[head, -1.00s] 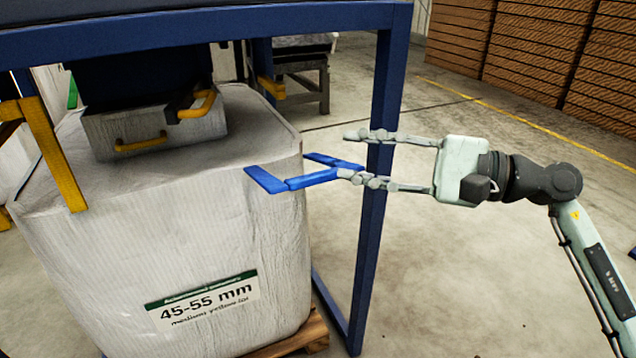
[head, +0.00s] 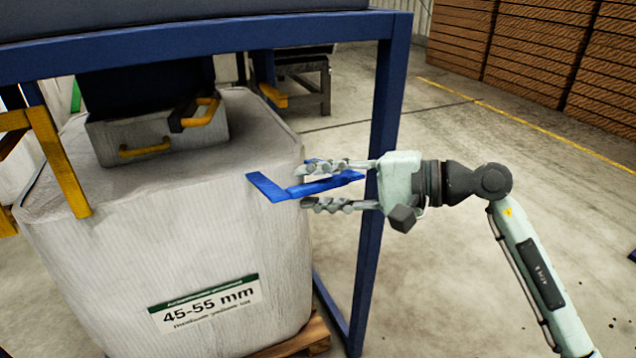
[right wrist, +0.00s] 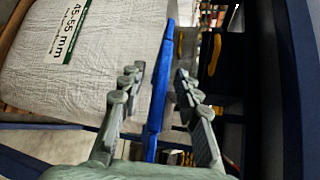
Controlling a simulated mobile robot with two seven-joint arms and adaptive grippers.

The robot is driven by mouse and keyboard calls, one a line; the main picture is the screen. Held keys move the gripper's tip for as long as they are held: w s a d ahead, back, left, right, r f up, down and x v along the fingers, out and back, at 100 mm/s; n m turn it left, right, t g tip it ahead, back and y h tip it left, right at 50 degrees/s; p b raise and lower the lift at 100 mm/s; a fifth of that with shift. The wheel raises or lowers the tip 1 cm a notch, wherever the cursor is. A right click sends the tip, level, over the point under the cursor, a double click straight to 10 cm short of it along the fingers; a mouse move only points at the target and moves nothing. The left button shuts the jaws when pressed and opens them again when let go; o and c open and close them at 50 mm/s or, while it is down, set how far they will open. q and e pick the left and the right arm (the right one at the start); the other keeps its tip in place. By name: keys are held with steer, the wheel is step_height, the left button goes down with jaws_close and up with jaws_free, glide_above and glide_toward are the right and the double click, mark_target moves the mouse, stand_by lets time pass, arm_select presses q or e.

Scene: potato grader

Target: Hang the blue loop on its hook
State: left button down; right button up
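The blue loop (head: 268,188) sticks out at the right upper corner of a big white bag (head: 220,240) in the head view. My right gripper (head: 318,185) is open, one finger on the far side of the loop and one on the near side. In the right wrist view the blue loop (right wrist: 158,95) runs between the two spread fingers (right wrist: 157,78), with gaps on both sides. A yellow bracket (head: 270,93), possibly the hook, shows behind the bag's corner. Another yellow bracket (head: 55,160) is at the left. My left gripper is not in view.
A blue frame post (head: 385,110) stands close behind my right gripper, with a blue beam (head: 200,42) above the bag. The bag sits on a wooden pallet (head: 300,340). Concrete floor (head: 440,290) is open at the right. Stacked wooden crates (head: 520,50) are far back.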

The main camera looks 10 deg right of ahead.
jaws_close()
steer(key=shift+r, duration=0.1)
stand_by(0.3)
